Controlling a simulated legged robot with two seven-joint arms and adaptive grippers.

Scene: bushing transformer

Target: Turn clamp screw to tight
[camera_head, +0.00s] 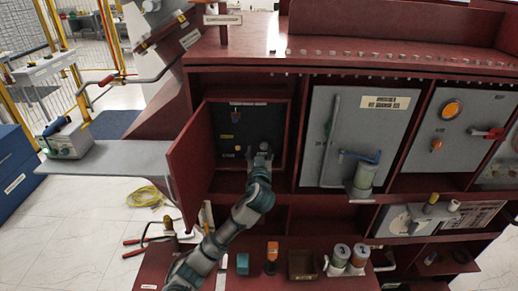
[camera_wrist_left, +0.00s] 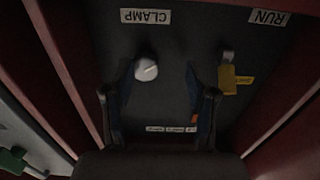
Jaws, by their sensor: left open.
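The clamp screw appears as a pale rounded knob (camera_wrist_left: 146,69) on a dark panel, beside a white CLAMP label (camera_wrist_left: 146,17), in the left wrist view. My left gripper (camera_wrist_left: 160,88) is open, with one finger on each side of the view. The knob lies between the fingers' lines, nearer the left finger; contact is not clear. In the head view my left gripper (camera_head: 263,152) reaches into the open red cabinet bay, in front of the dark panel (camera_head: 228,130). There it hides part of the panel, and I cannot pick out the clamp knob surely. My right gripper is not in view.
A yellow handle (camera_wrist_left: 230,80) sits near the RUN label (camera_wrist_left: 269,17). The open red door (camera_head: 192,165) stands left of the bay. A grey panel with a blue lever (camera_head: 360,156) is to the right. Cans (camera_head: 341,256) and small items stand on the lower shelf.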

